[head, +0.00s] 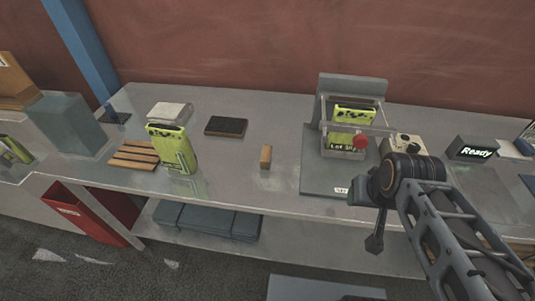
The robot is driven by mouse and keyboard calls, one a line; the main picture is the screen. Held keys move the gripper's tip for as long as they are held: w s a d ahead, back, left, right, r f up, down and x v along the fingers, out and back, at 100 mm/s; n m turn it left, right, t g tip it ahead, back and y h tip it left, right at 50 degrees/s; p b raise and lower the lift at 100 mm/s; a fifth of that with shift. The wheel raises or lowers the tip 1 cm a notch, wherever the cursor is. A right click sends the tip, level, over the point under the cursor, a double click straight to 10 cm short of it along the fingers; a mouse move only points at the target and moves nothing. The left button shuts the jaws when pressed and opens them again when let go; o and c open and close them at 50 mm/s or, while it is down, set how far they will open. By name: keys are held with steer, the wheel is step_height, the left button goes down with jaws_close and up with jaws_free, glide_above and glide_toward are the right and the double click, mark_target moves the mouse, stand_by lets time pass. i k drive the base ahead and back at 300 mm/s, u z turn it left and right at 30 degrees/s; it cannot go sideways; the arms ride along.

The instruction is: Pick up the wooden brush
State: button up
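A small upright wooden block (265,157) stands near the front middle of the grey bench. It may be the wooden brush; no bristles can be made out on it. Behind it to the left lies a flat dark block (227,126) with a brownish edge, which could also be a brush. My arm comes in from the lower right. A dark narrow part at its end, seemingly my gripper (375,240), hangs by the bench's front edge, right of and apart from the wooden block. Its fingers cannot be made out, and no held object shows.
A grey fixture (352,84) with a yellow-green pack and red knob stands right of the wooden block. Another yellow-green pack (174,148) leans at left beside wooden slats (134,155). A "Ready" display (472,149) is at right. Bench (230,180) space around the block is clear.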

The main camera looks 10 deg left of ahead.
mark_target(266, 153)
steer(key=k, duration=0.5)
steer(key=u, duration=0.9)
steer(key=i, duration=0.75)
steer(key=u, duration=0.1)
